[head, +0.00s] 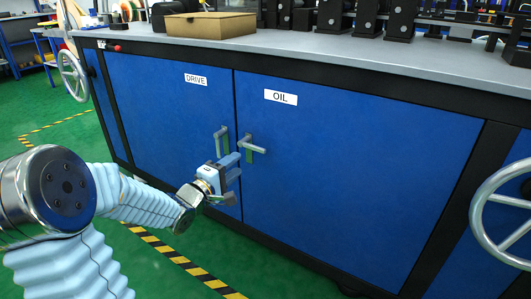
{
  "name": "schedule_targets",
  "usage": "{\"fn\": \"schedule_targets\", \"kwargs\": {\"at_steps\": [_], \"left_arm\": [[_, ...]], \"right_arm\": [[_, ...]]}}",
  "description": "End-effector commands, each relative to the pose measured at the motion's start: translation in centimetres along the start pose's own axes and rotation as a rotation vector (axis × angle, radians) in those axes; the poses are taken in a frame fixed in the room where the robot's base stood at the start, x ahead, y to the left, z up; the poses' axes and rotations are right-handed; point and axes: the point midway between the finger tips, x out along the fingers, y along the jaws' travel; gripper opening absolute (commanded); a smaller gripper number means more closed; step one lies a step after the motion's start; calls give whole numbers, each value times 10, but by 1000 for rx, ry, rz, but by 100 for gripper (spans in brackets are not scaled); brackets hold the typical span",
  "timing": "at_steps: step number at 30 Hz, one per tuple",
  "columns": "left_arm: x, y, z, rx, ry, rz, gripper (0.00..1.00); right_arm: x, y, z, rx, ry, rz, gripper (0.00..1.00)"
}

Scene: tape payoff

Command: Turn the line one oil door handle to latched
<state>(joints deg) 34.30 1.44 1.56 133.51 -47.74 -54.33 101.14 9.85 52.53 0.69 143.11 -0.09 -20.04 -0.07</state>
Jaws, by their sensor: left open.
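The oil door (350,170) is a blue cabinet panel with a white OIL label (281,97). Its grey lever handle (254,146) sits near the door's left edge and points right and slightly down. A green mark (249,156) shows below the lever. My left gripper (232,178) is open and empty, in front of the cabinet just below and left of the oil handle. It appears apart from the handle, though the depth gap is hard to judge. My right gripper is not in view.
The drive door (165,115) is on the left, and its handle (221,139) is close beside the oil handle. Handwheels stand at the left (72,76) and right (505,214). A cardboard box (210,25) lies on the cabinet top. Striped floor tape (180,259) runs in front.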

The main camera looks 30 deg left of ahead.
Motion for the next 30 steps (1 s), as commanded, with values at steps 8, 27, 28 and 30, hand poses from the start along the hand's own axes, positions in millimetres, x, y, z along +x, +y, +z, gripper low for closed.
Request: {"fn": "schedule_targets", "kwargs": {"at_steps": [8, 27, 28, 30], "left_arm": [[66, -2, 2, -1, -3, 0, 43], [115, -1, 1, 0, 0, -2, 43], [115, -1, 1, 0, 0, -2, 41], [115, -1, 1, 0, 0, -2, 30]], "right_arm": [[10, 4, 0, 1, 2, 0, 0], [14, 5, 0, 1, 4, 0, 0], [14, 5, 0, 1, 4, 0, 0], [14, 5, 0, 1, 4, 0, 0]]}}
